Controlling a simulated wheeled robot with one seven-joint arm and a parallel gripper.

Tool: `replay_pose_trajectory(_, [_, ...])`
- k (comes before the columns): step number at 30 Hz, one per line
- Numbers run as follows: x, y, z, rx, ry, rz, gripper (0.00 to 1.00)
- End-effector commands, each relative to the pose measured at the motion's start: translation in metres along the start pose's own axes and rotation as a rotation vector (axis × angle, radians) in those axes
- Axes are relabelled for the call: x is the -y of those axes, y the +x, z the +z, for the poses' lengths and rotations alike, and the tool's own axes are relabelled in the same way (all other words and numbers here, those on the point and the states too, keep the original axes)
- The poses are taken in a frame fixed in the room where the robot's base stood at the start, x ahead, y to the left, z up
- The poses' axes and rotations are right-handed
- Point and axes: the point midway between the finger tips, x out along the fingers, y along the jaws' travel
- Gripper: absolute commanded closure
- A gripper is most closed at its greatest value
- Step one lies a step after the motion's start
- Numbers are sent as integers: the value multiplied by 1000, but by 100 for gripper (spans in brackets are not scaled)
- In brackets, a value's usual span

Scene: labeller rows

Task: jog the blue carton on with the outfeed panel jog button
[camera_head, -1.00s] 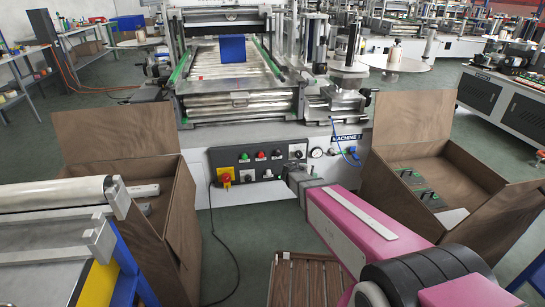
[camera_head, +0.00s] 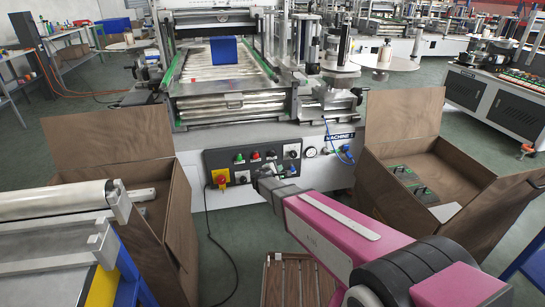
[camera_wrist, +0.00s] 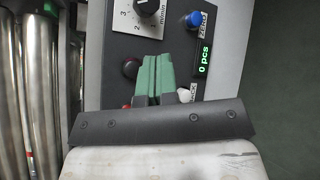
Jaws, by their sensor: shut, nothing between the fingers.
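The blue carton (camera_head: 223,50) stands on the roller conveyor of the machine in the head view, between green side rails. The outfeed panel (camera_head: 214,160) is on the machine's front, with black, green and red buttons, a dial and a red-on-yellow stop button (camera_head: 220,177). My gripper (camera_head: 262,174) is in front of the panel's lower row, hiding part of it. In the wrist view its green fingers (camera_wrist: 153,78) are together and empty, over the panel between a dark red button (camera_wrist: 131,67) and a pale button (camera_wrist: 184,95). Contact cannot be told. The jog label is not readable.
The wrist view shows a dial (camera_wrist: 147,7), a blue button (camera_wrist: 193,19) and a "0 pcs" display (camera_wrist: 202,57). Open brown boxes stand left (camera_head: 180,205) and right (camera_head: 405,170) of the machine. A roller table (camera_head: 60,205) is at the near left.

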Motion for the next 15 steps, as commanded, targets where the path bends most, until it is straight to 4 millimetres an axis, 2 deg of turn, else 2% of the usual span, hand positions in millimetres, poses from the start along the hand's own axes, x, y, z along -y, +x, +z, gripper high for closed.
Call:
replay_pose_trajectory(8, [-8,12,-9,0,0,0,100])
replay_pose_trajectory(15, [-22,32,-23,0,1,0,100])
